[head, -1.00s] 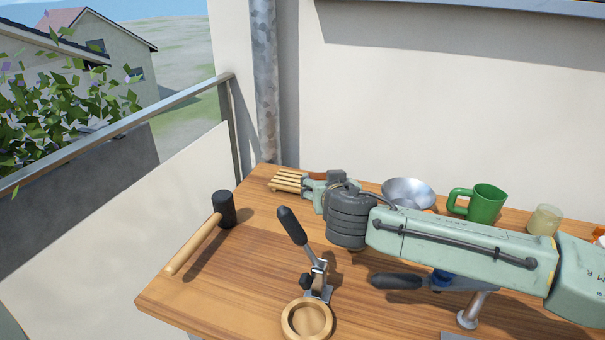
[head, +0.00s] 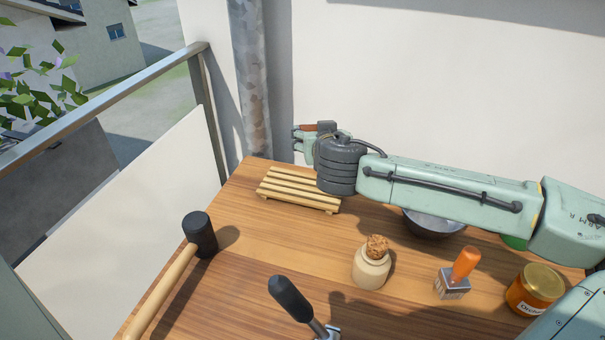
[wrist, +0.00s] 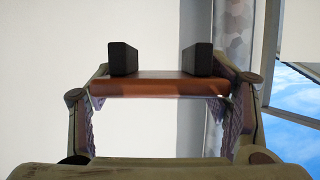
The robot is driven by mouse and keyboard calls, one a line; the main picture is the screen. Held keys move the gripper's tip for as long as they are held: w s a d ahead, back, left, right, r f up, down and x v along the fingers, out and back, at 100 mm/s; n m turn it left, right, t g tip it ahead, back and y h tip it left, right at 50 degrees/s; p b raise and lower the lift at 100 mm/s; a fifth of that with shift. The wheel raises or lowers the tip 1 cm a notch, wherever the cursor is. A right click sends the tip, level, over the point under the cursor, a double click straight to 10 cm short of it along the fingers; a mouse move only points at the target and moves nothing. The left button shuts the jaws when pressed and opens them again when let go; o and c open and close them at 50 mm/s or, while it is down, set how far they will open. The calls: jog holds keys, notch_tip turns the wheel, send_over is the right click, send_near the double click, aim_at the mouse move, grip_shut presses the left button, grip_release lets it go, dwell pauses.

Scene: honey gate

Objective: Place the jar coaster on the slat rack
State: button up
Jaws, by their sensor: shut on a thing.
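The jar coaster (wrist: 160,87) shows in the wrist view as a thin reddish-brown slab seen edge-on, with two dark blocks rising from its far side. My gripper (head: 301,141) has one finger at each end of it and is shut on it. In the head view the coaster (head: 304,127) is a small brown and dark shape, largely hidden by my gripper. The slat rack (head: 298,190), made of pale wooden slats, stands on the table near its back left corner. My gripper and the coaster appear above and behind the rack; their exact height is unclear.
A black-headed mallet (head: 200,235) lies left. A corked jar (head: 371,268), an orange-handled brush (head: 455,275) and an amber jar (head: 537,290) stand right. A grey bowl (head: 435,222) sits below my arm. A black clamp handle (head: 290,299) rises in front. The rack's visible slats are bare.

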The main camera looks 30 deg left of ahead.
aim_at(318, 181)
notch_tip(318, 181, down, 10)
jog(key=shift+r+p, duration=0.15)
jog(key=shift+p, duration=0.35)
jog(key=shift+f, duration=0.25)
jog(key=o, duration=1.2)
jog(key=shift+r, duration=0.1)
